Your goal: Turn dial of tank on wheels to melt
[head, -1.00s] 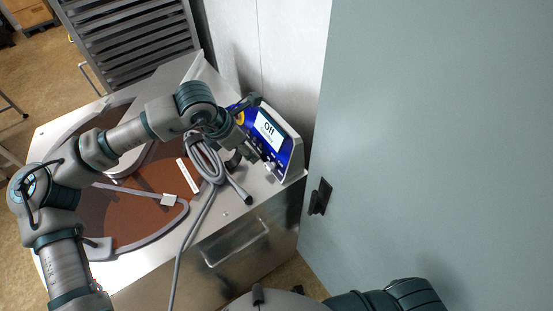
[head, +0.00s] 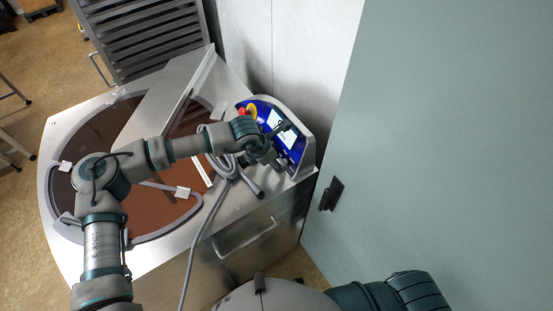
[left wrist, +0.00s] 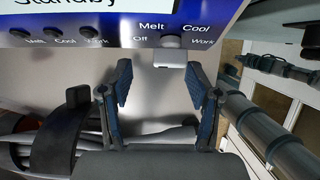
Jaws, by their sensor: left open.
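The tank on wheels (head: 150,255) is a steel machine with a rounded top and brown liquid inside. Its blue control panel (head: 256,104) stands at its right end. The pale dial (left wrist: 170,50) sits among the printed words Off, Melt, Cool and Work in the left wrist view; I cannot tell which word it points to. The screen (left wrist: 60,6) above reads "Standby", partly cut off. My left gripper (left wrist: 163,88) is open, its fingers on either side of the space just below the dial. In the head view, this gripper (head: 282,146) covers part of the panel. My right gripper is out of view.
A grey hose (head: 192,250) lies coiled beside the panel and hangs over the tank's front. A grey-green door or wall (head: 440,150) with a black handle (head: 331,194) stands close on the right. A slatted grey rack (head: 140,40) stands behind the tank.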

